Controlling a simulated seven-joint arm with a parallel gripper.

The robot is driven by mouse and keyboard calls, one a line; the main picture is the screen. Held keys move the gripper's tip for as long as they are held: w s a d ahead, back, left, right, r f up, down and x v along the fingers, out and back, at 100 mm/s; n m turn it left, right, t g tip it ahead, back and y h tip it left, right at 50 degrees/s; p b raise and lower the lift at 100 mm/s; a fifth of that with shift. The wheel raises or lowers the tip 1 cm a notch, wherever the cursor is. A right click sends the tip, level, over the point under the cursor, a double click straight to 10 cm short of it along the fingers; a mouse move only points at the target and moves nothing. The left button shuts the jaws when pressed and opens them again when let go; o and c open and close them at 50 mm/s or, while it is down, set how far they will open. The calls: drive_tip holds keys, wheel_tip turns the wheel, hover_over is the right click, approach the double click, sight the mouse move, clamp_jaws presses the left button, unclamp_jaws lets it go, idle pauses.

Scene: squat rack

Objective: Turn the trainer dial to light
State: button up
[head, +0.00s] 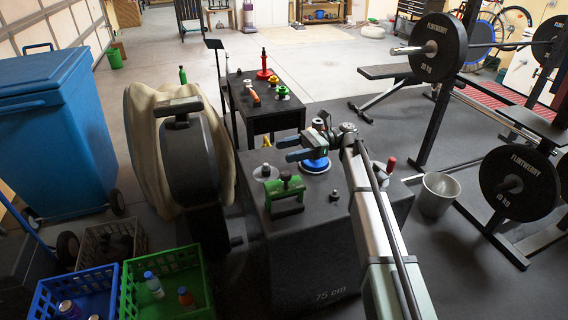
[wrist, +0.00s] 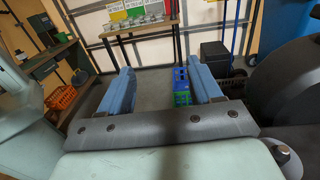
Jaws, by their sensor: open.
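My gripper (head: 285,148) is above the black box (head: 318,245), with its two blue fingers pointing left in the head view. The fingers are apart with nothing between them, as the wrist view also shows (wrist: 160,78). Just below it is a round blue dial-like piece (head: 314,165) with a pale ring, partly covered by the gripper. A dark rounded trainer-like machine (head: 190,165) stands left of the box. I cannot tell which part is the trainer dial, and no light setting is readable.
The box top also holds a green clamp-like piece (head: 285,193), a dark knob (head: 265,171) and a red-topped handle (head: 390,164). A small black table (head: 262,100) stands behind. A barbell rack (head: 438,110) and metal bucket (head: 438,193) are right; crates (head: 165,285) are front left.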

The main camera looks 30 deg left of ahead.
drive_tip(key=w+d+f+m+t+y, duration=0.15)
drive_tip(key=d+f, duration=0.25)
drive_tip(key=d, duration=0.5)
drive_tip(key=m+t+y, duration=0.4)
drive_tip(key=m+t, duration=0.1)
drive_tip(key=t, duration=0.2)
approach(286, 173)
drive_tip(key=x, duration=1)
drive_tip(key=shift+s+f, duration=0.1)
drive_tip(key=shift+f, duration=0.05)
drive_tip(key=shift+c, duration=0.2)
drive_tip(key=c, duration=0.9)
drive_tip(key=shift+c, duration=0.2)
